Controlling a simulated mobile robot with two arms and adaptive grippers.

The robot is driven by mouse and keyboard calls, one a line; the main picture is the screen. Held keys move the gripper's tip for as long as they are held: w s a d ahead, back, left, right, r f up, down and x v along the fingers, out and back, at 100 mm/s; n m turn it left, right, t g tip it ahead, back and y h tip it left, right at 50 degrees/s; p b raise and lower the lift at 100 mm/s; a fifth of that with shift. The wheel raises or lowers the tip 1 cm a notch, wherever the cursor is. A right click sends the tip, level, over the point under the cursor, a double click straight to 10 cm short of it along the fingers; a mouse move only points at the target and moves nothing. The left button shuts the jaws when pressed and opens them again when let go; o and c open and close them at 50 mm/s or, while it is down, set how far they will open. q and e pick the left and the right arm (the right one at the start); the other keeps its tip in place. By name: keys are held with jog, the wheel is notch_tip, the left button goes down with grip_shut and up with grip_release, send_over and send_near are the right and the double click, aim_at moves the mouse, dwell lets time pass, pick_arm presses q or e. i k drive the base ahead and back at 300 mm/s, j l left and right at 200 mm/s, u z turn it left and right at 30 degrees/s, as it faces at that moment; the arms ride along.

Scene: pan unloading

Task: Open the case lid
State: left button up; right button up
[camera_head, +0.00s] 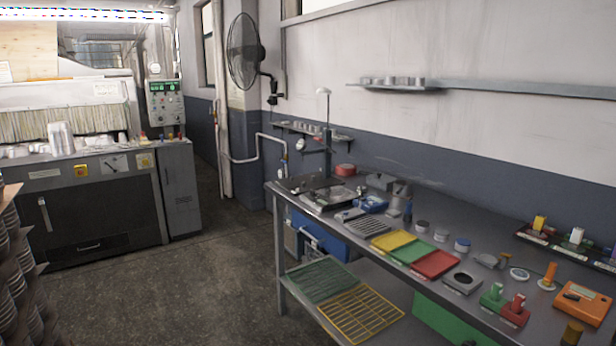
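No gripper shows in the head view. Nothing in view can be told for certain as the case, and no raised lid can be made out. On the long grey workbench (545,325) there is an orange box (583,302) at the right end, which looks closed. A small blue item (371,204) lies farther back on the bench. A larger blue box (318,237) stands below the bench's far end, partly hidden by the bench.
Yellow, green and red trays (436,264) and several small parts crowd the bench. Wire racks (361,313) lie on its lower shelf. A grey machine (105,205) stands back left, and stacked pans (14,270) stand at the left edge. The floor (190,285) between is clear.

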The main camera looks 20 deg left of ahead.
aim_at(382, 179)
jog(key=u, duration=0.2)
jog(key=i+j+z, duration=0.1)
jog(key=z, duration=0.4)
jog(key=i+j+z, duration=0.3)
jog(key=j, duration=0.3)
jog(key=i+j+z, duration=0.3)
jog(key=j, duration=0.35)
jog(key=i+j+z, duration=0.15)
jog(key=j, duration=0.2)
